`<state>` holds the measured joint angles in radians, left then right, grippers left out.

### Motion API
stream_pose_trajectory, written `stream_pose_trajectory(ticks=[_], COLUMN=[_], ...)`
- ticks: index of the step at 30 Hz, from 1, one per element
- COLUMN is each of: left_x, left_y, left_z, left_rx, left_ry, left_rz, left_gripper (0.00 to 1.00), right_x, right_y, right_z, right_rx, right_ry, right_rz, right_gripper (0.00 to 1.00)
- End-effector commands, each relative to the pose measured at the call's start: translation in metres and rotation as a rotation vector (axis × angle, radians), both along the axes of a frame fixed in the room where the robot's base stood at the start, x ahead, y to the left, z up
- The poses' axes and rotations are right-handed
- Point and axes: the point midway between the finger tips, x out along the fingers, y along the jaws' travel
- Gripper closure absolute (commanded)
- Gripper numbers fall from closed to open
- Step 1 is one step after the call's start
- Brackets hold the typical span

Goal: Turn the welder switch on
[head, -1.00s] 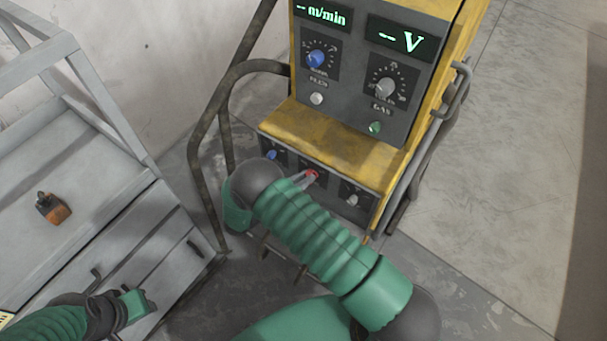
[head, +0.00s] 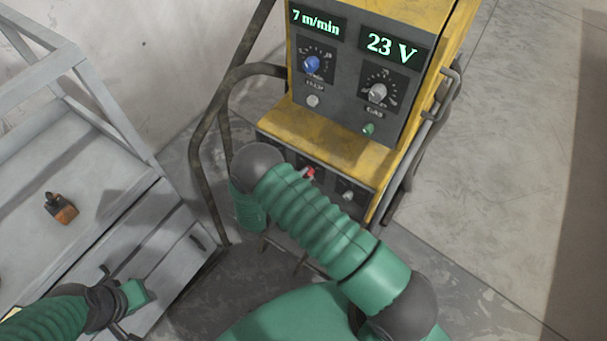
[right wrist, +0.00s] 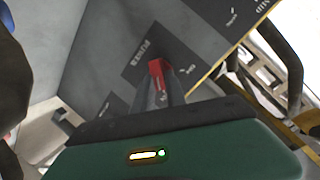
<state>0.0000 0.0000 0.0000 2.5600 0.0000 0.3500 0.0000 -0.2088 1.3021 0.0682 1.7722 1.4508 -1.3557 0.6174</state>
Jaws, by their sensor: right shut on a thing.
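The welder (head: 345,150) is a yellow and grey machine with a sloped lower panel. Its red switch (head: 310,172) is on that lower panel; it also shows in the right wrist view (right wrist: 157,73), beside "POWER" lettering. My right gripper (right wrist: 161,86) is shut on the red switch, with its fingers on both sides of it. In the head view my right arm hides part of the lower panel. The welder's displays are lit and read "7 m/min" (head: 318,21) and "23 V" (head: 391,47). My left gripper (head: 136,293) is at the lower left, away from the welder; its fingers are unclear.
A grey metal cart (head: 95,185) with drawers stands at the left, a small orange and black object (head: 61,207) on top. Bent dark tubes (head: 208,150) frame the welder's left side. A blue knob (head: 312,64) and a grey knob (head: 377,93) are above. Floor at the right is clear.

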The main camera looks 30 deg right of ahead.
Motion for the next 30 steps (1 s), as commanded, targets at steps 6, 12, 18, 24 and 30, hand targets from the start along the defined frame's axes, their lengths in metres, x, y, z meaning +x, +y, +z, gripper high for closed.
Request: stream_pose_trajectory(ticks=[6,12,18,24,30], left_x=[0.0,0.0,0.0,-0.0001,0.0], left_y=[0.0,0.0,0.0,0.0,0.0], left_z=[0.0022,0.0026,0.0026,0.0025,0.0026], left_rx=[0.0,0.0,0.0,0.0,0.0], left_ry=[0.0,0.0,0.0,0.0,0.0], left_rz=[0.0,0.0,0.0,0.0,0.0], left_gripper=[0.64,0.64,0.64,0.64,0.64], right_x=[-0.0027,-0.0033,-0.0037,-0.0039,-0.0033], right_y=[0.0025,0.0021,0.0018,0.0016,0.0004], right_z=[-0.0035,-0.0042,-0.0046,-0.0047,-0.0035], right_rx=[0.041,0.054,0.056,0.056,0.053], right_ry=[-0.073,-0.103,-0.107,-0.105,-0.108], right_rz=[0.002,0.002,0.0,0.0,0.0], right_gripper=[1.0,1.0,1.0,1.0,0.62])
